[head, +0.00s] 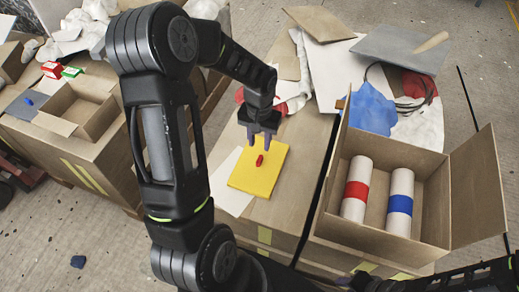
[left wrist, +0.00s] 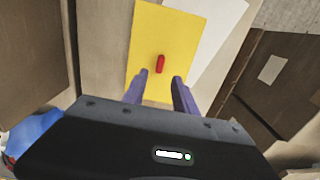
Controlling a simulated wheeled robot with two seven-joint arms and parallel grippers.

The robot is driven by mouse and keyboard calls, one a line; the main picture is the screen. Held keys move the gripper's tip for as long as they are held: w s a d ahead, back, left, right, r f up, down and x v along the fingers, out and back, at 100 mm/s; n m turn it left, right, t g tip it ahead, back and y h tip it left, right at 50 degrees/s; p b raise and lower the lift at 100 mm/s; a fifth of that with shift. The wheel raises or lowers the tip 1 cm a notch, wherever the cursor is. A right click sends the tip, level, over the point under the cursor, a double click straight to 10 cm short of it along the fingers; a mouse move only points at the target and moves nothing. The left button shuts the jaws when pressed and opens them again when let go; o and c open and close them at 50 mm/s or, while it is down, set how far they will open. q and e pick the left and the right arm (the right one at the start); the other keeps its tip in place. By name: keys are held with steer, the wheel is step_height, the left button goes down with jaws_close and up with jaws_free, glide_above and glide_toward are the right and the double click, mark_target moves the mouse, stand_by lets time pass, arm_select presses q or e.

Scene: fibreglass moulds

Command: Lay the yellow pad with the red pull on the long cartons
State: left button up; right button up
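The yellow pad (head: 261,173) lies flat, partly over a white sheet, on a taped long carton (head: 286,217) in the middle of the head view. Its small red pull (head: 259,160) stands near the pad's middle. My left gripper (head: 260,132) is over the pad's far part, with purple fingers apart and nothing between them. In the left wrist view the fingers (left wrist: 160,82) point at the pad (left wrist: 150,35), and the red pull (left wrist: 160,64) shows beyond the gap. My right arm (head: 450,278) is at the lower right; its finger opening cannot be made out.
An open box (head: 375,238) at the right holds two white rolls, one red-banded (head: 356,190), one blue-banded (head: 400,203). Boards, cloths and a grey plate (head: 395,48) crowd the back. Another open box (head: 80,108) stands at the left.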

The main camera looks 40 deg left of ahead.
arm_select(q)
steer(key=shift+r, duration=1.95)
steer(key=shift+s, duration=0.1)
